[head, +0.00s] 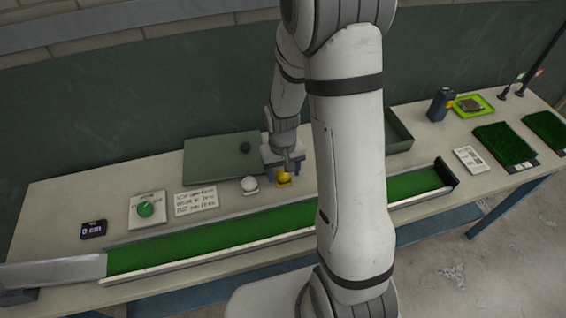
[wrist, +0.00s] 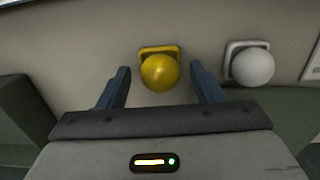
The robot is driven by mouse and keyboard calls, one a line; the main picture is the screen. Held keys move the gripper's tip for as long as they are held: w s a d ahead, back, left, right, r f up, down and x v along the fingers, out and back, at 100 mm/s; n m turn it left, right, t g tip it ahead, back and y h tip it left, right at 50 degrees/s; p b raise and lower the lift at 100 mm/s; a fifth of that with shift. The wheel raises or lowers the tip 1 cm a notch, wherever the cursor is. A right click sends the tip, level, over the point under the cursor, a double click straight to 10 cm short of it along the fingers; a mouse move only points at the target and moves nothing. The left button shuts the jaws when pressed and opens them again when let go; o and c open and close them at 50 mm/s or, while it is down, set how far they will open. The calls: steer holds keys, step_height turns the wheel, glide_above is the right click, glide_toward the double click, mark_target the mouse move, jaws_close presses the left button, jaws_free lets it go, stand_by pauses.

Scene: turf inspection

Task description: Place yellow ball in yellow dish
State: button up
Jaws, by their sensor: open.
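The yellow ball (wrist: 160,72) rests in the small square yellow dish (wrist: 146,50) on the table in the wrist view. The dish's rim shows around the far side of the ball. In the head view the ball (head: 283,176) and dish (head: 284,184) sit just below my gripper. My gripper (wrist: 160,78) is open, with one blue finger on each side of the ball. Gaps show between both fingers and the ball. The gripper also shows in the head view (head: 291,164), where its fingers are partly hidden.
A white ball (wrist: 252,67) in a white dish (wrist: 232,50) stands close to the right in the wrist view. A long green turf track (head: 200,241) runs along the table's front. A green board (head: 215,160) lies behind, and a green tray (head: 398,132) stands right of my arm.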

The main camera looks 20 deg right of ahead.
mark_target(283, 171)
step_height(283, 171, up, 12)
steer(key=s+r+t, duration=0.3)
steer(key=s+r, duration=0.8)
steer(key=s, duration=0.3)
steer(key=shift+s+b, duration=0.15)
steer(key=shift+b, duration=0.25)
